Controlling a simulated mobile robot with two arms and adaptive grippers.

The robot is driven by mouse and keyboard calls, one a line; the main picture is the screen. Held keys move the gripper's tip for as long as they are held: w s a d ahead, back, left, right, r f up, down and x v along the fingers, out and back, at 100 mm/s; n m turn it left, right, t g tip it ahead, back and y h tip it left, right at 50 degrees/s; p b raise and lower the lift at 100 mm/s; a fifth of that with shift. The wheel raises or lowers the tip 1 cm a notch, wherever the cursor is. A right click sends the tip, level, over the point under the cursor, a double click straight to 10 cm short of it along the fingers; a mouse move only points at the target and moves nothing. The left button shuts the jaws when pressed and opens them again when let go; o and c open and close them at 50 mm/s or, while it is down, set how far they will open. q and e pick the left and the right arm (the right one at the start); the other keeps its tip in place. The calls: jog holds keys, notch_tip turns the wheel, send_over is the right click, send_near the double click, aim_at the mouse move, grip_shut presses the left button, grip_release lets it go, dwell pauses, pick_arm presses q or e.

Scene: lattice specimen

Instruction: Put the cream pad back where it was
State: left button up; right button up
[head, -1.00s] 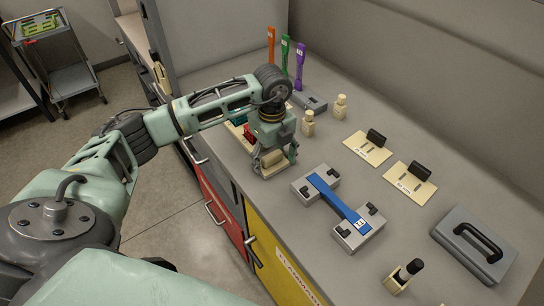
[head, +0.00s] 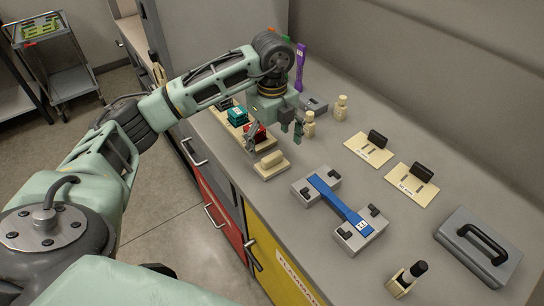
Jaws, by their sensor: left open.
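The cream pad (head: 271,161) rests at the near end of a long cream board (head: 268,173) on the bench, near its front edge. My left gripper (head: 275,137) is open and empty above and slightly behind the pad, its fingers clear of it. A red block (head: 256,132) and a teal block (head: 237,116) stand farther back along the same board, the red one partly behind a finger. I cannot tell how exactly the pad is seated. My right gripper is not in view.
A blue bar (head: 340,202) spans two grey blocks (head: 362,234) to the right. Cream bottles (head: 309,126), two cards with black handles (head: 411,184), a grey handled block (head: 478,244) and upright coloured strips (head: 300,62) stand around. Bare bench lies between them.

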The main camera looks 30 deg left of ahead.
aim_at(272, 156)
pick_arm(q)
notch_tip(272, 156, up, 6)
jog(key=shift+f+b, duration=0.2)
jog(key=shift+b, duration=0.2)
jog(key=shift+s+f, duration=0.1)
jog(key=shift+s, duration=0.05)
